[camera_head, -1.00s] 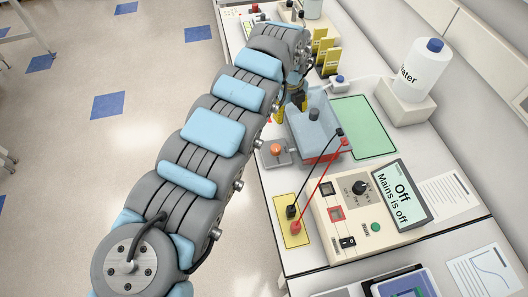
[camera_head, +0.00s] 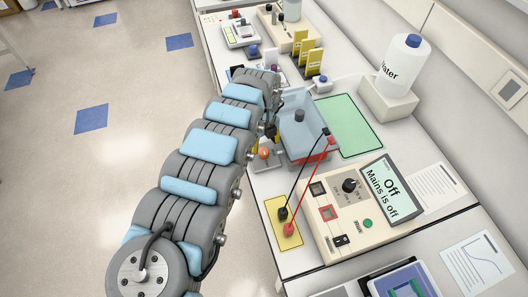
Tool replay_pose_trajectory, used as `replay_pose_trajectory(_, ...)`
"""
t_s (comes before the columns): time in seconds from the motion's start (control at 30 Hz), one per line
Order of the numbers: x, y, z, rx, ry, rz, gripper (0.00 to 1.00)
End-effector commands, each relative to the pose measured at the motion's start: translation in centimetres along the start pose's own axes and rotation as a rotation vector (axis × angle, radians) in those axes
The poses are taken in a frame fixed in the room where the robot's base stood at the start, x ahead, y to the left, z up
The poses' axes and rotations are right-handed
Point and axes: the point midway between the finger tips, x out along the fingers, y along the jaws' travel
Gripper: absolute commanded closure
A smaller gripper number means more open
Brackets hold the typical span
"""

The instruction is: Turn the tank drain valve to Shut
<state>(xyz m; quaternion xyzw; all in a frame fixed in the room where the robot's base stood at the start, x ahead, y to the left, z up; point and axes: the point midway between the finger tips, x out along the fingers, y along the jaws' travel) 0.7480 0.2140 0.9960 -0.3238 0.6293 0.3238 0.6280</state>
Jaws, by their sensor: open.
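The tank (camera_head: 312,150) is a clear blue box with a grey knob on its lid, on the bench right of my arm's end. A small round orange knob (camera_head: 264,153) sits on a grey base at the tank's left front side; I cannot tell if it is the drain valve, and no Shut marking is readable. My gripper (camera_head: 272,132) is beside the tank's left side, just above the orange knob in the picture. It is mostly hidden by my arm, and whether it touches anything cannot be seen. No held object shows.
A power supply (camera_head: 348,222) reading "Off, Mains is off" stands in front, with black and red leads running to the tank. A green mat (camera_head: 350,125), a water bottle (camera_head: 402,68) and a blue-capped fitting (camera_head: 323,81) lie to the right and behind. Yellow racks (camera_head: 310,55) stand behind.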

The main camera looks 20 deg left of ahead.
Motion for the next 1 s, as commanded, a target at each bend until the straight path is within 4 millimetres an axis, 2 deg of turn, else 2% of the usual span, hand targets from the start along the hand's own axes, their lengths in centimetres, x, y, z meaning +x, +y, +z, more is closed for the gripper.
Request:
replay_pose_trajectory(0.2, 3.2, -0.1, -0.1, -0.001, 0.001, -0.001, 0.34)
replay_pose_trajectory(0.4, 4.8, -0.1, 0.0, 0.0, 0.0, -0.002, 0.34)
replay_pose_trajectory(0.9, 5.6, 0.0, 0.1, -0.001, -0.002, -0.001, 0.34)
replay_pose_trajectory(1.0, 5.6, 0.0, 0.1, -0.001, -0.002, -0.001, 0.63)
